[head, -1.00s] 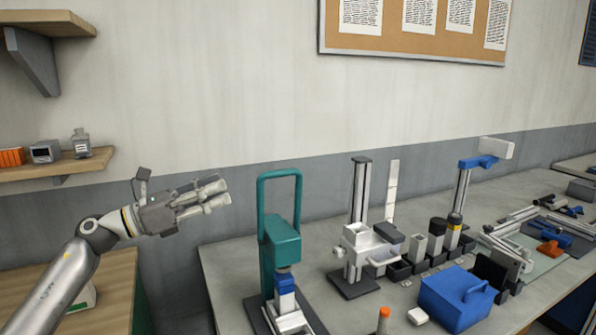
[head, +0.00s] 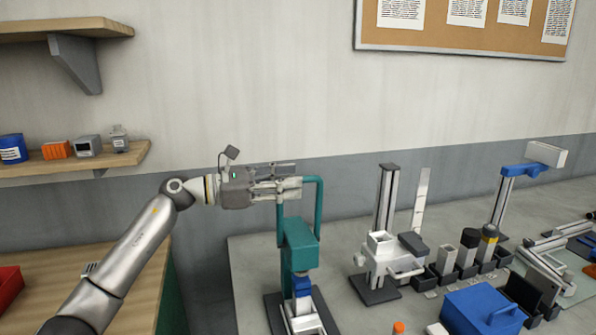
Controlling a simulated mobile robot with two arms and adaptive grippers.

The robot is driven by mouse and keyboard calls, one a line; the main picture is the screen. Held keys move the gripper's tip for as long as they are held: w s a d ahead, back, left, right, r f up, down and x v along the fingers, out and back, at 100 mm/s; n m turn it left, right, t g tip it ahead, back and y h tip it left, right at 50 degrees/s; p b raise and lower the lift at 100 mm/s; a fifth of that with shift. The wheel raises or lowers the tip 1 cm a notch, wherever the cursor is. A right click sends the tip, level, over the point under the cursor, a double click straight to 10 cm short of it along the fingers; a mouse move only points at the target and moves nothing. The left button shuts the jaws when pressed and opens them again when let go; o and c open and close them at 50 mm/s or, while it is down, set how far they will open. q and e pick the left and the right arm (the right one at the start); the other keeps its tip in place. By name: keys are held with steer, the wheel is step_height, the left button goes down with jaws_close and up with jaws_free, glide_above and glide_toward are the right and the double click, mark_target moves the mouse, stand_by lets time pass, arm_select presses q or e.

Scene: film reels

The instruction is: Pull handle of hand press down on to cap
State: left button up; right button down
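The hand press (head: 299,243) is green, with an upright loop handle (head: 319,208), and stands on the bench near the middle of the head view. Below its head are a blue part (head: 302,286) and a pale block (head: 307,323); I cannot make out a cap there. My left gripper (head: 288,186) is level with the top of the handle. Its fingers overlap the handle's top bar and left side in the picture. I cannot tell whether they touch it or are closed around it. My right gripper is not in view.
A white and grey fixture (head: 380,250) with a tall post stands right of the press. Several black bins, a blue box (head: 482,310) and an orange-topped item (head: 398,328) are farther right or in front. A wall shelf (head: 80,160) is at left.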

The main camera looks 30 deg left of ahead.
arm_select(q)
steer(key=shift+p+x, duration=0.45)
steer(key=shift+x, duration=0.85)
steer(key=shift+a, duration=0.1)
steer(key=shift+c, duration=0.2)
jaws_close()
